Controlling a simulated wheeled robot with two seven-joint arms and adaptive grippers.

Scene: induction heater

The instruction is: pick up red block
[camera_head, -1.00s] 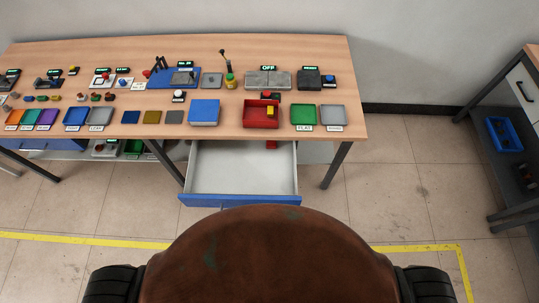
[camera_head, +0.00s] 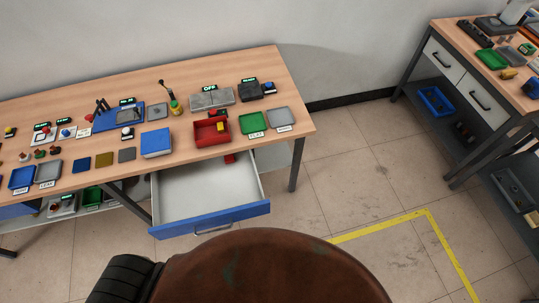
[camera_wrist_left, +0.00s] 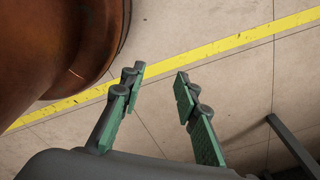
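A small red piece (camera_head: 230,158) shows at the back right of the open drawer (camera_head: 195,198), close under the table's front edge. It is partly hidden, and I cannot tell for sure that it is the red block. A red tray (camera_head: 205,141) on the table above holds a yellow block (camera_head: 220,126). My left gripper (camera_wrist_left: 160,82) shows in the left wrist view, open and empty above the floor. It is not in the head view and is away from the red piece. My right gripper is not in view.
The drawer, with its blue front (camera_head: 211,219), sticks out from the table (camera_head: 285,119). A blue box (camera_head: 156,142), a green tray (camera_head: 253,123) and a grey tray (camera_head: 281,117) stand nearby. A second bench (camera_head: 460,40) stands at the right. The floor between is clear.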

